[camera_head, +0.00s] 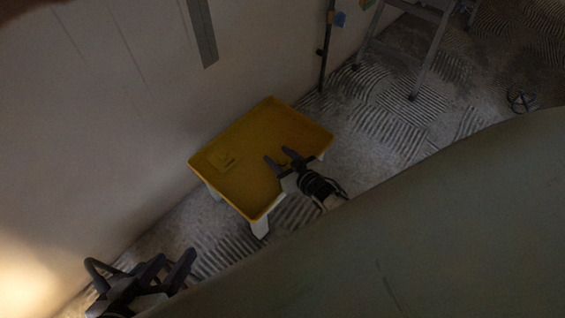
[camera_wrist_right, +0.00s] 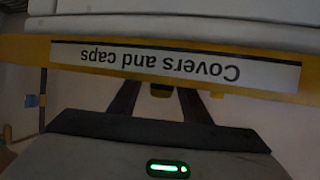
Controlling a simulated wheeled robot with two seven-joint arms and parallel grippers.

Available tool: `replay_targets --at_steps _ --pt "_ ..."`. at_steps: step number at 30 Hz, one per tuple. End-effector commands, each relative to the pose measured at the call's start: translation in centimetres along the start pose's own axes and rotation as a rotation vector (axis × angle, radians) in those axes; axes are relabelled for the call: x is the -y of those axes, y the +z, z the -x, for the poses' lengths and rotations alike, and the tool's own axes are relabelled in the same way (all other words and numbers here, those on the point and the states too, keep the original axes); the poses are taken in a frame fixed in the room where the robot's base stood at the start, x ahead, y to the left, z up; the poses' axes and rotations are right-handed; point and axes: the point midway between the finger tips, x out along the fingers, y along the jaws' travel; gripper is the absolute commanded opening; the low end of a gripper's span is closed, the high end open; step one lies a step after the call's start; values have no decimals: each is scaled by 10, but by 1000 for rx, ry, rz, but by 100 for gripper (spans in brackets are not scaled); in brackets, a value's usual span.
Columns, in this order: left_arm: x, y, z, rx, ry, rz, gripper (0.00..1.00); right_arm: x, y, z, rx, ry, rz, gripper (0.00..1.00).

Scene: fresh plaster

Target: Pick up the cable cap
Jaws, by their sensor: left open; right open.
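My right gripper (camera_head: 280,159) is open over the near right part of a yellow tray (camera_head: 262,112). In the right wrist view its two dark fingers (camera_wrist_right: 160,98) stand apart below the tray's edge strip. A small dark and yellow piece (camera_wrist_right: 160,90) shows between them, partly hidden by the strip; I cannot tell whether it is the cable cap. A flat yellow piece (camera_head: 226,161) lies in the tray's left part, almost the tray's colour. My left gripper (camera_head: 168,267) is open and empty at the lower left, away from the tray.
The tray stands on white legs beside a pale wall (camera_head: 100,130). Its edge bears a label (camera_wrist_right: 175,65) reading "Covers and caps", upside down in the wrist view. A ladder (camera_head: 425,55) stands at the upper right. A dark coil (camera_head: 520,98) lies on the rough floor at far right.

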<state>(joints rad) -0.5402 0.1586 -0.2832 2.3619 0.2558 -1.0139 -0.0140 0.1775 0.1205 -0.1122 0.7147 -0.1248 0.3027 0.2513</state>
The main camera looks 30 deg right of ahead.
Motion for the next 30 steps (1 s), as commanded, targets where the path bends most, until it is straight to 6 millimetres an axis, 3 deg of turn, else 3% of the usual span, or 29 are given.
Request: replay_targets --at_steps 3,11,19,30 --pt "-5 -4 -1 -35 23 10 43 1 3 -15 -1 -1 -1 44" --pt "-8 -8 2 -45 30 13 43 2 0 -17 0 -1 -2 44" --pt "-7 -8 2 -45 29 13 43 2 0 -16 0 -1 -2 2" --pt "-7 -10 4 -43 26 11 43 1 -4 -14 0 -1 -1 2"
